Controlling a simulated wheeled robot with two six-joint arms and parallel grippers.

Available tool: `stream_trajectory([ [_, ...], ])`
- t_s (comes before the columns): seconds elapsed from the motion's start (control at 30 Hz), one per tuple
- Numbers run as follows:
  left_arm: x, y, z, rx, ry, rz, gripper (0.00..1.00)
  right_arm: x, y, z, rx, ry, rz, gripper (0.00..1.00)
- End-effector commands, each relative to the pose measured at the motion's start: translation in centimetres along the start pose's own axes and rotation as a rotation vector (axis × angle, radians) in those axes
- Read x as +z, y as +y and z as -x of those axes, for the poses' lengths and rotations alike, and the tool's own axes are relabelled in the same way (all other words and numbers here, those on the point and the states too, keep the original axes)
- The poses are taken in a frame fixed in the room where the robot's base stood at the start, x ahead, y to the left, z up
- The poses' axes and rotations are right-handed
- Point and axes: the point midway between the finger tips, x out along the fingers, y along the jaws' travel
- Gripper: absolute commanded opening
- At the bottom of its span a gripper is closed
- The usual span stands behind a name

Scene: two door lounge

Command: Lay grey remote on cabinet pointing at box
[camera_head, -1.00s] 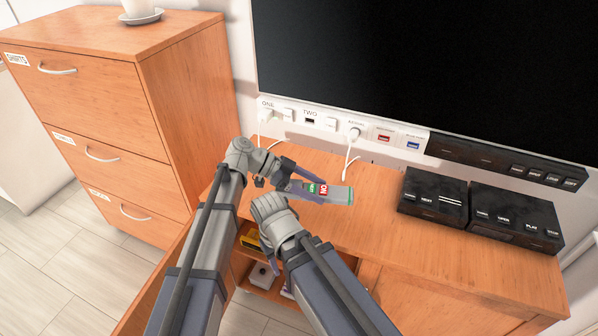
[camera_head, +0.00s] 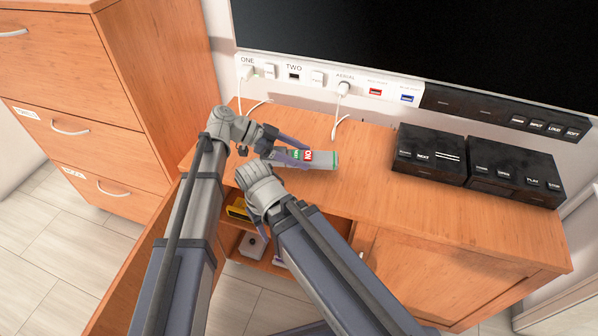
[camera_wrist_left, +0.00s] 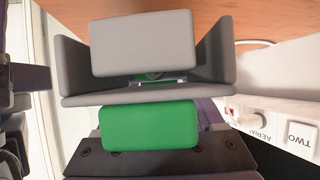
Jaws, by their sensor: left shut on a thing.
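The grey remote (camera_head: 324,160), with a red and a green button, is in my left gripper (camera_head: 288,152). It lies roughly sideways over the back left of the wooden cabinet (camera_head: 360,205), its free end to the right, towards the black boxes. I cannot tell whether it touches the top. The left black box (camera_head: 430,155) and the right black box (camera_head: 515,184) stand on the cabinet to the right. In the left wrist view, a grey body (camera_wrist_left: 145,45) with a green block fills the middle. My right gripper (camera_head: 262,228) is near the cabinet's front edge, its jaws mostly hidden.
A socket strip (camera_head: 318,78) with white plugs and cables runs along the wall behind the cabinet, under a large black screen (camera_head: 400,40). A drawer unit (camera_head: 75,90) stands left. An open compartment below holds a yellow item (camera_head: 238,209). The cabinet top between remote and boxes is clear.

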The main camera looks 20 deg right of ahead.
Motion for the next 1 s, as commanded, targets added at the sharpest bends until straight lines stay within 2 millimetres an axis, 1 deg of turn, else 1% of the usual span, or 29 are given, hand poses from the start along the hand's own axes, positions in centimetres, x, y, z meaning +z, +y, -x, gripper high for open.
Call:
stream_trajectory([
  [0.03, 0.3, 0.0, -0.2, 0.000, 0.001, 0.000, 0.07, 0.0, 0.0, -0.4, 0.000, 0.000, 0.000, 0.50],
  [0.13, 0.2, 0.0, -0.1, 0.000, 0.001, 0.000, 0.07, 0.0, 0.0, -0.2, 0.000, 0.000, 0.000, 0.50],
  [0.23, 0.7, 0.0, -0.4, 0.000, 0.001, 0.000, 0.07, -0.1, -0.1, -0.8, 0.000, 0.000, 0.000, 0.50],
  [0.43, 2.8, 0.0, -1.6, 0.000, 0.001, 0.000, 0.07, -0.2, -0.3, -3.2, 0.000, 0.000, 0.000, 0.50],
  [0.53, 3.6, 0.0, -2.0, 0.000, 0.001, 0.000, 0.07, -0.2, -0.4, -4.1, 0.000, 0.000, 0.000, 0.50],
  [0.8, 3.4, 0.0, -1.9, 0.000, 0.001, 0.000, 0.07, -0.2, -0.4, -3.8, 0.000, 0.000, 0.000, 0.50],
  [0.93, 3.7, 0.0, -2.0, 0.000, 0.001, 0.000, 0.07, -0.2, -0.4, -4.2, 0.000, 0.000, 0.000, 0.50],
  [0.97, 3.7, 0.0, -2.0, 0.000, 0.000, 0.000, 0.71, -0.2, -0.4, -4.2, 0.000, 0.000, 0.000, 0.50],
  [1.0, 3.6, 0.0, -2.0, 0.000, 0.000, 0.000, 0.75, -0.2, -0.4, -4.1, 0.000, 0.000, 0.000, 0.50],
])
